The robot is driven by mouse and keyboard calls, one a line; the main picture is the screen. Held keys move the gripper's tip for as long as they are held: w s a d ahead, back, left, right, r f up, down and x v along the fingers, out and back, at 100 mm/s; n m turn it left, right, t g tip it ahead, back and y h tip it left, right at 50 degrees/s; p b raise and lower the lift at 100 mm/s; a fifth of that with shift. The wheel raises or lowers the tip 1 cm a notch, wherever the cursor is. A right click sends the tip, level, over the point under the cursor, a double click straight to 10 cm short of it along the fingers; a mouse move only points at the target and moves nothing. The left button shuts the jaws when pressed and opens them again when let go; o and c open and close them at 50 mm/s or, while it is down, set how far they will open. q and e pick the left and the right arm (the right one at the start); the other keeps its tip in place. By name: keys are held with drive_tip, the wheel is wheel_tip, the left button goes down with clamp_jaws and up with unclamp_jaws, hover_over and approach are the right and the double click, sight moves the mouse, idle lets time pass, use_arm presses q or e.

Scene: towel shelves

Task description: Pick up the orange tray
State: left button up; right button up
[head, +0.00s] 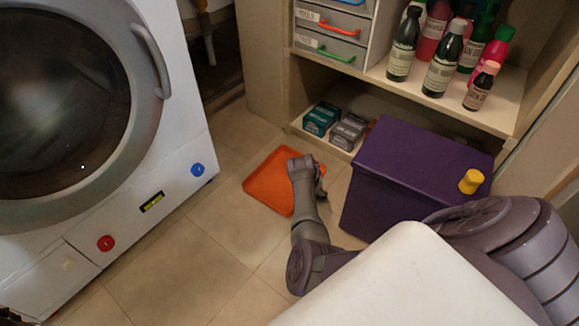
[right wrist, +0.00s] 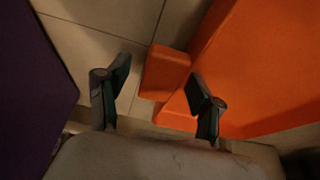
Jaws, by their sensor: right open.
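The orange tray (head: 268,182) lies on the tiled floor between the washing machine and the purple box. My right gripper (head: 307,166) is over the tray's right side in the head view and hides part of it. In the right wrist view the orange tray (right wrist: 255,70) fills the right side, and a small orange tab (right wrist: 165,72) on its edge shows between the two fingers. My right gripper (right wrist: 158,78) is open and holds nothing. Whether the fingertips are down at the tab's level, I cannot tell. My left gripper is not seen.
The purple box (head: 415,175) with a yellow knob (head: 471,181) stands close to the right of my right arm. The washing machine (head: 150,215) stands at the left. A shelf (head: 455,100) with several bottles is behind. Floor in front is clear.

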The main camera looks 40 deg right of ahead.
clamp_jaws()
drive_tip(key=shift+r, duration=0.1)
idle(0.3)
